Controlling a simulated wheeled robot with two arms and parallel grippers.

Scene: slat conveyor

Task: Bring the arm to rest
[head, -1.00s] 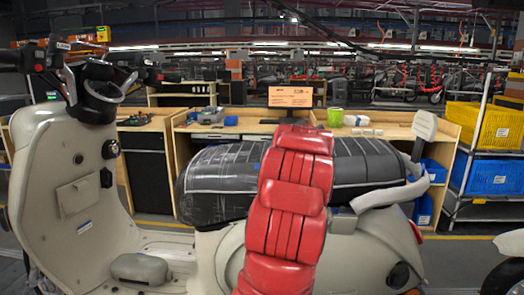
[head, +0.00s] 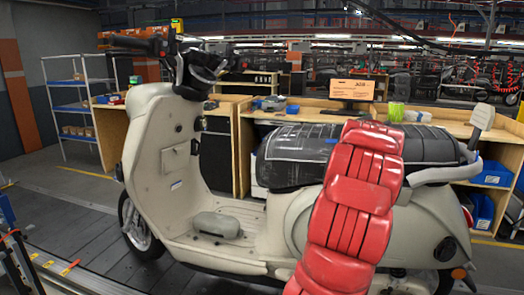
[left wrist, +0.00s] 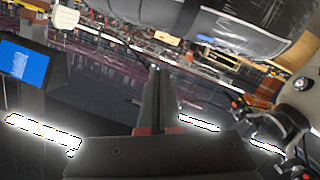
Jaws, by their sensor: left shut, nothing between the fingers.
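One of my arms, in segmented red padding (head: 345,205), rises from the bottom of the head view in front of the scooter, hiding part of its seat and rear body. No gripper shows at its top end. My left gripper (left wrist: 155,85) shows in the left wrist view, its dark fingers together with nothing between them. The cream scooter (head: 150,150) stands upright in the head view, its dark seat wrapped in clear film. The seat (left wrist: 225,25) also shows across the top of the left wrist view, apart from the fingers. My right gripper is not in view.
Wooden workbenches (head: 290,115) with small items and a monitor (head: 352,90) stand behind the scooter. A shelving rack (head: 75,108) stands at the far left. Dark conveyor slats (head: 80,245) run under the scooter. Grey floor (head: 50,175) is clear at the left.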

